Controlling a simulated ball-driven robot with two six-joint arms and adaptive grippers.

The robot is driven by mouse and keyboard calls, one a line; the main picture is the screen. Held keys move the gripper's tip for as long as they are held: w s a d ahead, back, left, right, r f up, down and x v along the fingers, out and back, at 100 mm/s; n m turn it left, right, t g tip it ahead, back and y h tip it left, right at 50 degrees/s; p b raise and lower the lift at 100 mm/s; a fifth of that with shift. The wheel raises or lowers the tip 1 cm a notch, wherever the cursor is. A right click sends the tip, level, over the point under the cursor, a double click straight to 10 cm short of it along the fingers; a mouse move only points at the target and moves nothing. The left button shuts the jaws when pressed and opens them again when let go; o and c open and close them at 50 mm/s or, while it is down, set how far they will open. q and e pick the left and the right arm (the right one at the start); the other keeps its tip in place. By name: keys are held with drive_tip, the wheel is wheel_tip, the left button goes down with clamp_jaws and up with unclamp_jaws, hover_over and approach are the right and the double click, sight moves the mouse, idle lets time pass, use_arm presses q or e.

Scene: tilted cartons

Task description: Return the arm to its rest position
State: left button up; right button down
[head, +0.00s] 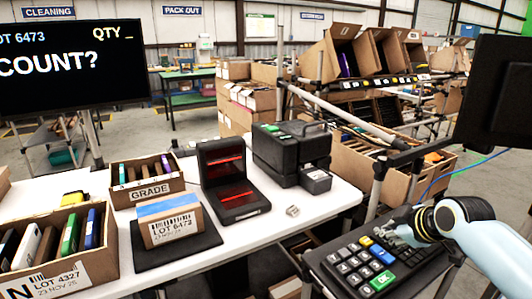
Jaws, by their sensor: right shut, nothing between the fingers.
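My right arm comes in from the right edge of the head view. Its gripper (400,236) is shut and empty, low over the upper right part of a black keypad (362,262). The gripper hides some of the keys, and I cannot tell whether it touches them. The green OK key (382,281) and several grey, yellow and blue keys show clear of it. My left gripper is not in view.
A white table (300,222) bears a GRADE carton (150,189), a LOT 6473 box on a black pad (178,250), a red-lit scanner (232,180) and a black printer (290,150). A screen (70,68) reads COUNT?. A rack of tilted cartons (345,58) stands behind.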

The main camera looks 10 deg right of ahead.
drive_tip(key=s+a+r+m+g+h, duration=0.1)
drive_tip(key=s+a+r+m+g, duration=0.15)
drive_tip(key=s, duration=0.85)
drive_tip(key=s+a+r+m+g, duration=0.1)
drive_tip(key=s+a+m, duration=0.15)
drive_tip(key=s, duration=0.85)
drive_tip(key=s+a+r+m+g+h, duration=0.15)
drive_tip(key=s+m, duration=0.25)
drive_tip(key=s, duration=0.7)
wheel_tip(320, 180, down, 32)
drive_tip(key=s+d+g+b, duration=0.2)
drive_tip(key=b, duration=0.4)
drive_tip(key=s+d+f+b, duration=0.1)
drive_tip(key=s+f+b, duration=0.3)
drive_tip(key=s+f, duration=1.4)
wheel_tip(320, 180, down, 3)
drive_tip(key=shift+s+r+g+y+b, duration=0.15)
drive_tip(key=shift+s+g+y+b, duration=0.2)
drive_tip(key=shift+g+y+b, duration=0.1)
